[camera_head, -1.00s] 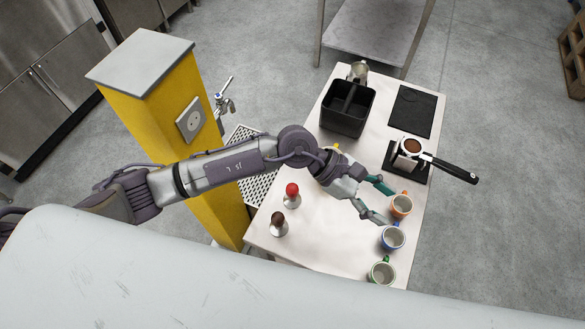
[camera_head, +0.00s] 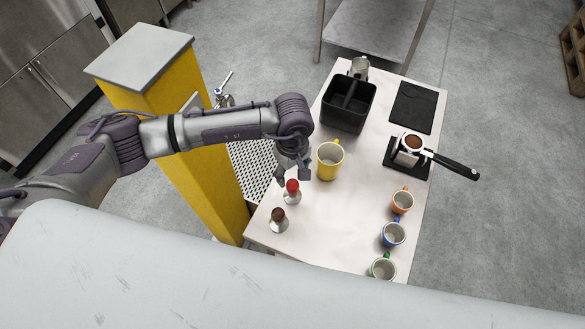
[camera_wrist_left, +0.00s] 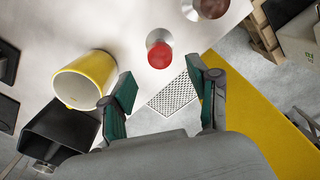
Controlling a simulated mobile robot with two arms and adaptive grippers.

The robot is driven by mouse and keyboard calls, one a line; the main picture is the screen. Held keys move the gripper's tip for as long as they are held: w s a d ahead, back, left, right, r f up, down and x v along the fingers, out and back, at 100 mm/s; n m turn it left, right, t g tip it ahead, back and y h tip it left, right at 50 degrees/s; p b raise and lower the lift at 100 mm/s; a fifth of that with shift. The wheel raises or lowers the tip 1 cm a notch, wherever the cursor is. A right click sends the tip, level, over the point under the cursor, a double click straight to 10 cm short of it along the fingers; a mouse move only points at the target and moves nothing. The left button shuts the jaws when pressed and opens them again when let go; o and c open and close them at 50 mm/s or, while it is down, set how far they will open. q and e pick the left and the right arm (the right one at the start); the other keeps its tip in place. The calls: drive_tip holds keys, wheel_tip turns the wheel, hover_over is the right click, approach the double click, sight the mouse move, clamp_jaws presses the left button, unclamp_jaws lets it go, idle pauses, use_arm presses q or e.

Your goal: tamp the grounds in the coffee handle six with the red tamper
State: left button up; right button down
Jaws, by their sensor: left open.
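The red tamper (camera_head: 292,188) stands upright on the white table, with a red knob and a metal base. It also shows in the left wrist view (camera_wrist_left: 160,53), just beyond the fingertips. My left gripper (camera_head: 293,178) is open and empty, pointing down above and slightly behind the red knob. Its two green-padded fingers (camera_wrist_left: 162,82) are spread in the left wrist view. The coffee handle (camera_head: 455,166) rests on a black stand at the table's right side, brown grounds (camera_head: 413,142) in its basket. My right gripper is out of view.
A brown-knobbed tamper (camera_head: 278,219) stands close to the red one. A yellow mug (camera_head: 330,161) is right of my gripper. Orange (camera_head: 402,201), blue (camera_head: 393,235) and green (camera_head: 383,268) cups line the right edge. A black knock box (camera_head: 347,117) stands behind. The table's middle is clear.

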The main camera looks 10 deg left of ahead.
sight(293, 183)
use_arm(q)
wheel_tip(293, 183, down, 4)
drive_tip(key=shift+r+b, duration=0.1)
drive_tip(key=shift+b, duration=0.85)
wheel_tip(293, 183, down, 4)
drive_tip(key=b, duration=0.4)
clamp_jaws()
drive_tip(key=shift+r, duration=0.1)
drive_tip(key=shift+r, duration=0.1)
drive_tip(key=shift+r+p, duration=1.25)
drive_tip(key=shift+r, duration=1.65)
drive_tip(key=shift+r, duration=0.1)
